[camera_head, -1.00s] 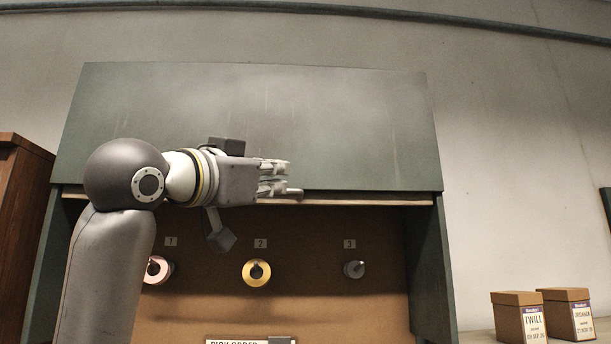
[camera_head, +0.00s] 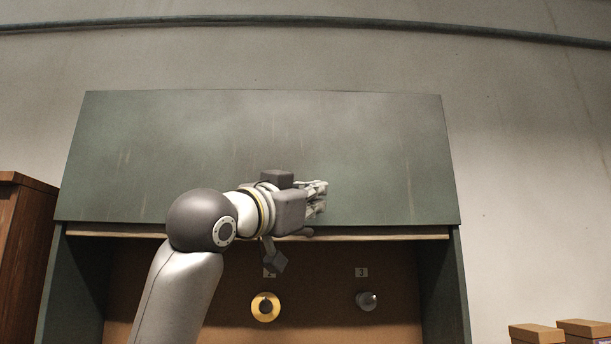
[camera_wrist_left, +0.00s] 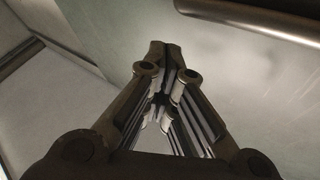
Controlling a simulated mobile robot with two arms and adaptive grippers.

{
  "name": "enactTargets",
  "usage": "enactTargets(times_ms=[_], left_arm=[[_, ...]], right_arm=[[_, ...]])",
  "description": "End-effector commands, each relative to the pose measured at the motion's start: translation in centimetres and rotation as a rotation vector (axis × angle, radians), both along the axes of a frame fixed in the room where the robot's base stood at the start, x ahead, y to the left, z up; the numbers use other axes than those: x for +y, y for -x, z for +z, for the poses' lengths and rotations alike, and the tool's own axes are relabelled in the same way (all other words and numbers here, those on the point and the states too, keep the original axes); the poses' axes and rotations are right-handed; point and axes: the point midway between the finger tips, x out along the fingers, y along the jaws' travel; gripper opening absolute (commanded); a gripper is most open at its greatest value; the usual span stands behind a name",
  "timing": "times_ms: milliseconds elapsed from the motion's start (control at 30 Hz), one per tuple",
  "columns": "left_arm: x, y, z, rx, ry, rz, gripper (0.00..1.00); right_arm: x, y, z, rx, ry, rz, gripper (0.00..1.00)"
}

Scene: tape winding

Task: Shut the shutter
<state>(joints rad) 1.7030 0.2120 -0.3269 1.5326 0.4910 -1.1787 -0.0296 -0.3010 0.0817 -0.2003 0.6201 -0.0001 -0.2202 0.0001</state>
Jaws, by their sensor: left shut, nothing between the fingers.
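The shutter (camera_head: 370,150) is a wide grey-green panel across the top of the cabinet in the head view. It is raised, and the cabinet's bay below its pale lower edge (camera_head: 400,235) is open. My left gripper (camera_head: 318,198) is in front of the panel's lower middle, a little above that edge; I cannot tell whether it touches. Its fingers are together and empty. They also show in the left wrist view (camera_wrist_left: 165,50), against a pale grey-green surface. My right gripper is not in view.
Inside the bay are a yellow tape roll (camera_head: 254,308) and a grey peg (camera_head: 367,301). A wooden cabinet (camera_head: 22,250) stands at the left, boxes (camera_head: 583,331) at the lower right. A pipe (camera_head: 420,27) runs along the wall above.

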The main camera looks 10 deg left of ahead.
Motion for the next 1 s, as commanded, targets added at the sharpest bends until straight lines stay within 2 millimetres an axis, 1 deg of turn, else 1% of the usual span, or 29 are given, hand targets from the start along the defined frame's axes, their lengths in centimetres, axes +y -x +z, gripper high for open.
enactTargets(times_ms=[100,300,733,867,1000], left_arm=[[0.5,-0.2,-1.2,0.002,0.001,0.001,0.00],[0.8,-0.1,-2.2,0.000,0.000,0.001,0.00],[0.9,-0.1,-2.6,0.000,0.000,0.001,0.00],[0.9,-0.1,-3.2,0.001,0.000,0.001,0.00],[0.9,-0.2,-5.1,0.002,0.000,0.002,0.00]], right_arm=[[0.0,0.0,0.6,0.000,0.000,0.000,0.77],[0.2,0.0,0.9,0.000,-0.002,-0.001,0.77],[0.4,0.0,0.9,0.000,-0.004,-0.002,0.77],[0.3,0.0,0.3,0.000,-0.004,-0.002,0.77],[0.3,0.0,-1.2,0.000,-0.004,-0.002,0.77]])
